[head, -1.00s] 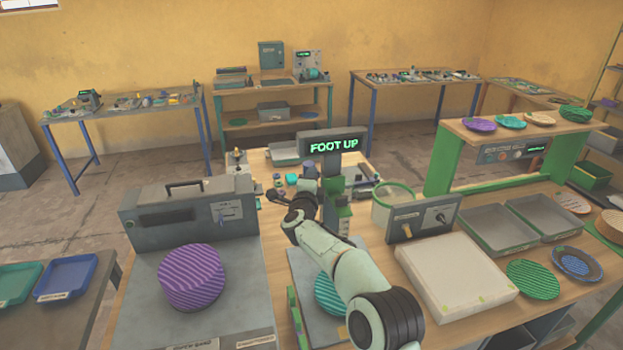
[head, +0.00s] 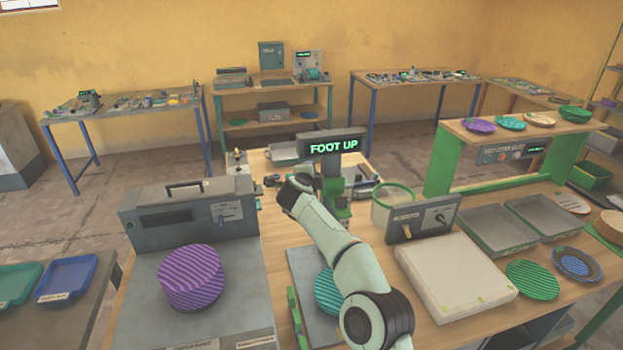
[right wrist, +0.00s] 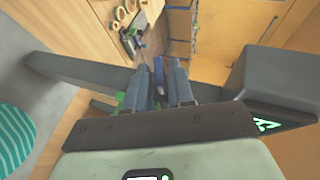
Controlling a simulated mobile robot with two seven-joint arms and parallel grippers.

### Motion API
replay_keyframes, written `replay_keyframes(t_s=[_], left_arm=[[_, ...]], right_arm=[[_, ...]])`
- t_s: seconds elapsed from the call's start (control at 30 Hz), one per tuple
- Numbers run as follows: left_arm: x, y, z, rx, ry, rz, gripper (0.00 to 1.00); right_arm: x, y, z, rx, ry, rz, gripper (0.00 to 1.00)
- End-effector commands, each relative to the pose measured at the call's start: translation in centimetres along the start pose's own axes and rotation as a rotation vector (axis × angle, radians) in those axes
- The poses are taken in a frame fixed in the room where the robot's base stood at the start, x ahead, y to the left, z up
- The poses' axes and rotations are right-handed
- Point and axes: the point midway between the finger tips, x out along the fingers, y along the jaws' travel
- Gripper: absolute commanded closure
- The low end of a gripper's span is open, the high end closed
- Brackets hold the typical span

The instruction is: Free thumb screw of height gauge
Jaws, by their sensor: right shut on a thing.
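The height gauge (head: 331,170) stands mid-bench as a dark post with a green-lit head reading "FOOT UP". In the right wrist view its dark beam and head (right wrist: 282,85) cross behind my fingers. A turquoise ribbed disc (head: 327,290) lies on the gauge's grey base, partly behind my right arm; it also shows in the right wrist view (right wrist: 13,140). My right gripper (right wrist: 164,85) is at the gauge post, its fingers closed on a small part, apparently the thumb screw, which is mostly hidden. My left gripper is not in view.
A grey press (head: 190,215) with a purple ribbed disc (head: 191,278) stands left of the gauge. A green-rimmed pot (head: 394,207), a control box (head: 424,218) and a pale block (head: 455,277) crowd its right. Grey trays (head: 495,228) lie farther right.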

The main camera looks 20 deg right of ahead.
Motion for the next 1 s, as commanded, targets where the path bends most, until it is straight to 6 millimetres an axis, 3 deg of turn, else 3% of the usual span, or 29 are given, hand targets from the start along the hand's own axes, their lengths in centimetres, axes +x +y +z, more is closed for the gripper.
replay_keyframes(t_s=[0.6, 0.63, 0.67, 1.0], left_arm=[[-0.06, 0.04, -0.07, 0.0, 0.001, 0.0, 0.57], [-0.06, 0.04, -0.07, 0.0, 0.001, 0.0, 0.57], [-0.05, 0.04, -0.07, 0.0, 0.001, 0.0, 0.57], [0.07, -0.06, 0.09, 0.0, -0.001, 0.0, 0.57]], right_arm=[[-0.11, -0.42, -0.19, -0.034, -0.011, 0.073, 1.0], [-0.11, -0.42, -0.19, -0.034, -0.011, 0.073, 0.74], [-0.1, -0.41, -0.18, -0.034, -0.011, 0.073, 0.64], [-0.24, -0.18, -0.14, -0.035, -0.01, 0.077, 0.63]])
